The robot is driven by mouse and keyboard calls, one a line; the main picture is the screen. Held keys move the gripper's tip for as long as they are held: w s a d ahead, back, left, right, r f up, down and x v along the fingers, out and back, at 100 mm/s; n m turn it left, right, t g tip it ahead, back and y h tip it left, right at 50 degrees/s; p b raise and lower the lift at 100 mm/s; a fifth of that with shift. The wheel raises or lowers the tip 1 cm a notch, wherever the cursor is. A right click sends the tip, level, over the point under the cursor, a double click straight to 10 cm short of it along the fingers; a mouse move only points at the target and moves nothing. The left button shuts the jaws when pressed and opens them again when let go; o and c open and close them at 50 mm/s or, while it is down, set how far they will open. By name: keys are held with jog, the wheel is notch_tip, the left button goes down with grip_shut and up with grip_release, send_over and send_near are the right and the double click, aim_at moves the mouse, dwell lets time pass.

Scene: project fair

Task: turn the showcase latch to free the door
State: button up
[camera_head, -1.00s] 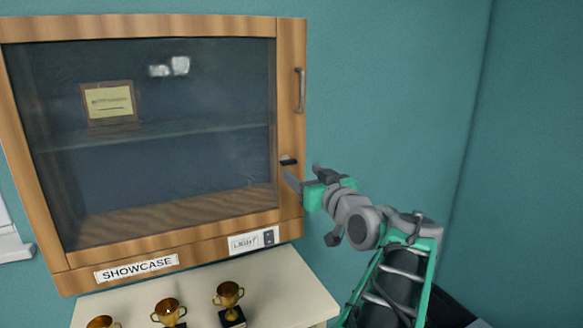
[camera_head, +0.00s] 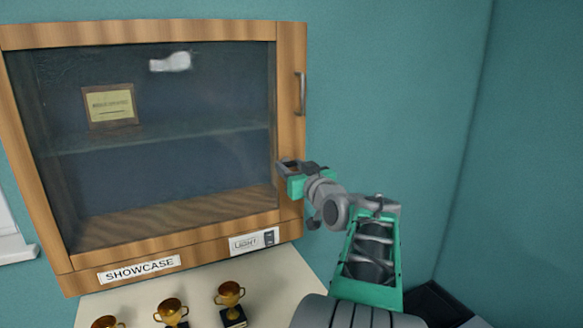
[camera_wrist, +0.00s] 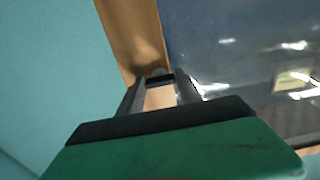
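The wooden showcase (camera_head: 291,60) hangs on the wall with its glass door (camera_head: 160,160) closed. The small dark latch (camera_wrist: 160,80) sits on the right side of the frame and shows in the wrist view between my fingertips. In the head view my gripper (camera_head: 284,168) covers the latch. My gripper also shows in the wrist view (camera_wrist: 159,86), its two fingers apart, one on each side of the latch. I cannot tell whether either finger touches it.
A vertical metal handle (camera_head: 301,94) is on the frame above my gripper. A light switch (camera_head: 268,239) is on the lower rail. Several gold trophies (camera_head: 229,295) stand on the white cabinet top (camera_head: 285,285) below. A plaque (camera_head: 109,107) stands inside. The right wall area is clear.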

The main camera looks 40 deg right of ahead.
grip_shut()
jog(key=shift+m, duration=0.5)
jog(key=m+b, duration=0.1)
jog(key=m, duration=0.7)
jog(key=m+p, duration=0.1)
jog(key=m, duration=0.3)
jog(key=shift+r+m, duration=0.1)
jog(key=shift+m, duration=0.3)
jog(key=m+p, duration=0.1)
jog(key=m, duration=0.3)
jog(key=shift+p, duration=0.4)
